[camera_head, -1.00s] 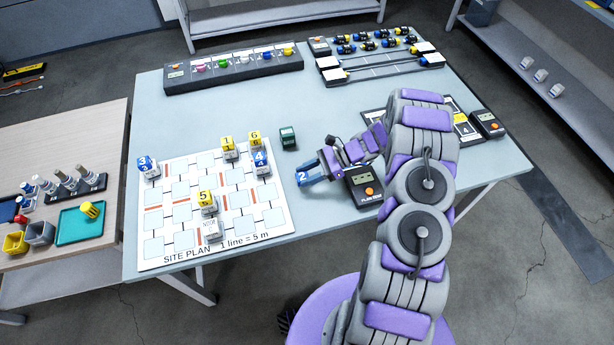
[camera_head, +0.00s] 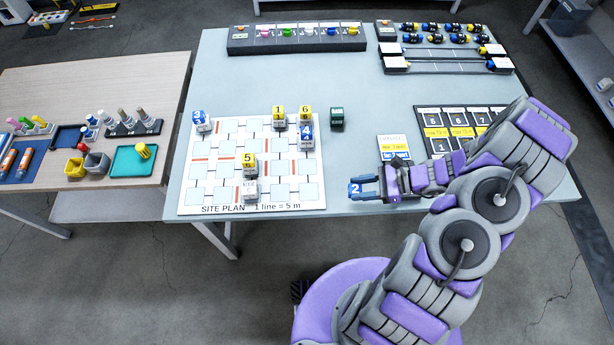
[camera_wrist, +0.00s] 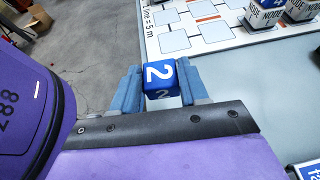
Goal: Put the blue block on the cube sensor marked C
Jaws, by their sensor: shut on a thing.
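My gripper (camera_head: 372,189) is shut on a blue block (camera_head: 355,190) marked 2, which also shows between the blue fingers in the wrist view (camera_wrist: 160,78). It holds the block to the right of the site plan board (camera_head: 200,189), by the table's front edge. A white node cube with nothing on top (camera_head: 250,190) stands at the board's lower middle; its letter is too small to read for certain. A yellow block marked 5 (camera_head: 249,160) stands just behind it. The gripper and block are apart from this cube.
Blue blocks 3 (camera_head: 199,117) and 4 (camera_head: 306,132) and yellow blocks 1 (camera_head: 278,112) and 6 (camera_head: 305,112) top other cubes on the board. A dark green block (camera_head: 337,117) stands beside it. The blue-grey table (camera_head: 355,150) is clear between board and gripper.

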